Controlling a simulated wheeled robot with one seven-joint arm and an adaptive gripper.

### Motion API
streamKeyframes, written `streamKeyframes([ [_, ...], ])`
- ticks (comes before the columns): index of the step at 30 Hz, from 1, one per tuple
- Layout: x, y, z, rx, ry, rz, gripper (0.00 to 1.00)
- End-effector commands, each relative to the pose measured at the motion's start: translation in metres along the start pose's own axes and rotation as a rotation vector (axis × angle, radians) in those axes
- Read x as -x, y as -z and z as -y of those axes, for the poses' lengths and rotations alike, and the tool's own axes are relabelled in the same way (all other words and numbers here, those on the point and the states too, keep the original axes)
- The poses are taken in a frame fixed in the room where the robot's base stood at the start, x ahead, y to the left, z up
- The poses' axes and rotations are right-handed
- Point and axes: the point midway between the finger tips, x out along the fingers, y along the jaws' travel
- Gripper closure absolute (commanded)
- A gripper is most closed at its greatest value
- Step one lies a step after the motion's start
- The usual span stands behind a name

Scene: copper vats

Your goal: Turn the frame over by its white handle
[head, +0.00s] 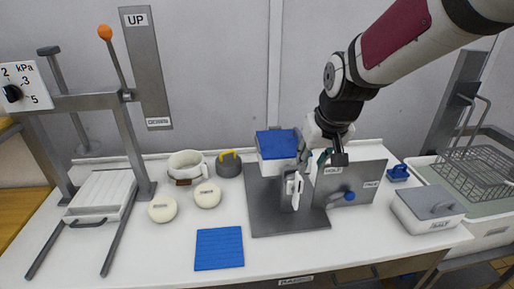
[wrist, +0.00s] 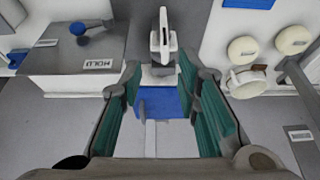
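The white handle (head: 294,187) stands upright on the grey frame (head: 262,217), at the middle of the table. In the wrist view the white handle (wrist: 163,38) lies ahead of my fingertips, roughly centred between them, apart from them. My gripper (head: 320,155) is above and behind the handle in the head view, near the upright grey panel. In the wrist view my gripper (wrist: 160,82) is open, with green pads apart and nothing held. The frame's far part is partly hidden behind my gripper and the panel.
A grey panel with a blue knob (head: 349,196) stands right of the frame. A white box with a blue top (head: 277,143) is behind it. A blue mat (head: 219,248), white discs (head: 207,195), a white pot (head: 187,166) and a lidded white box (head: 428,208) stand around. A lever press (head: 148,65) is left.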

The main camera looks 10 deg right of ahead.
Motion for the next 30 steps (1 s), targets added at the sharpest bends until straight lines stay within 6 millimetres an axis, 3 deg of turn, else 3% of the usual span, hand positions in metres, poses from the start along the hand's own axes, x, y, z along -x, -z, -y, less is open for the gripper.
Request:
streamKeyframes([
  [3,-0.023,0.009,-0.001,0.004,-0.011,0.007,0.7],
  [11,-0.044,0.012,-0.001,0.004,-0.014,0.009,0.7],
  [24,-0.127,0.011,-0.003,0.003,-0.016,0.011,0.7],
  [30,-0.154,0.011,-0.004,0.004,-0.016,0.009,0.7],
])
